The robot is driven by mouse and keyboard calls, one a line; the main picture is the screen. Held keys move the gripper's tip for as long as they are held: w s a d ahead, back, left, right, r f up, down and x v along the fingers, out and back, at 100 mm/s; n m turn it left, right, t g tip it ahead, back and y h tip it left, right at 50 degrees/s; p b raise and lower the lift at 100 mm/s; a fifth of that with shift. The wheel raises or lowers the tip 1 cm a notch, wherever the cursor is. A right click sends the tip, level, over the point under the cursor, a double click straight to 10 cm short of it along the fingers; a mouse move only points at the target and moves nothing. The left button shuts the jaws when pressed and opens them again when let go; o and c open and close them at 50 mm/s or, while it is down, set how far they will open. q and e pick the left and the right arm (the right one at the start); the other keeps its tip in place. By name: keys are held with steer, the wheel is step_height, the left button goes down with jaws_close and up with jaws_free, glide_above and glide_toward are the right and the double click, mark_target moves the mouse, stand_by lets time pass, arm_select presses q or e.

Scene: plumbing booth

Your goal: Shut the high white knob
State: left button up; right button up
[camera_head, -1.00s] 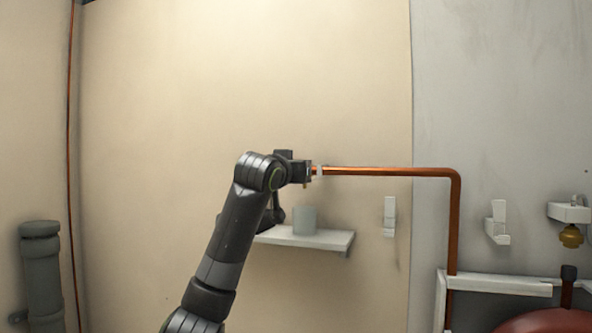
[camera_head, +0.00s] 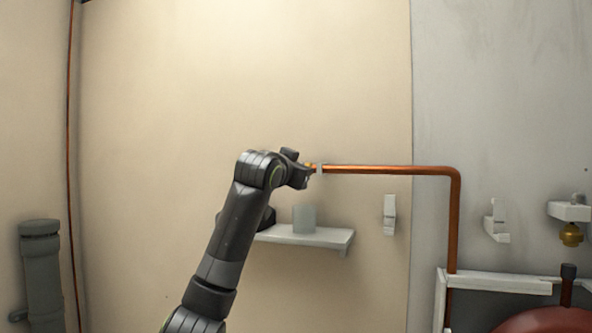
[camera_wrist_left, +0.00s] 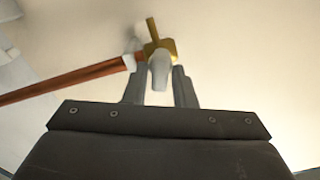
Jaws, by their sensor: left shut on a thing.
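The white knob (camera_wrist_left: 159,70) shows in the left wrist view between the two grey fingers of my left gripper (camera_wrist_left: 157,80). It sits on a brass valve (camera_wrist_left: 166,46) at the end of a copper pipe (camera_wrist_left: 70,80). My left gripper is shut on the knob. In the head view my left gripper (camera_head: 306,173) is at the left end of the horizontal copper pipe (camera_head: 390,170), tilted, and it hides most of the knob. My right gripper is in neither view.
A wall shelf (camera_head: 325,238) with a grey cup (camera_head: 305,219) is below the gripper. A white bracket (camera_head: 390,215) is on the wall to the right. A brass fitting (camera_head: 570,235) is at the far right. The wall above the pipe is clear.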

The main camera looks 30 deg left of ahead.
arm_select(q)
steer(key=m, duration=1.3)
steer(key=shift+d+f+m, duration=0.15)
steer(key=shift+f+m, duration=0.05)
steer(key=shift+m, duration=0.1)
stand_by(0.3)
steer(key=o, duration=0.8)
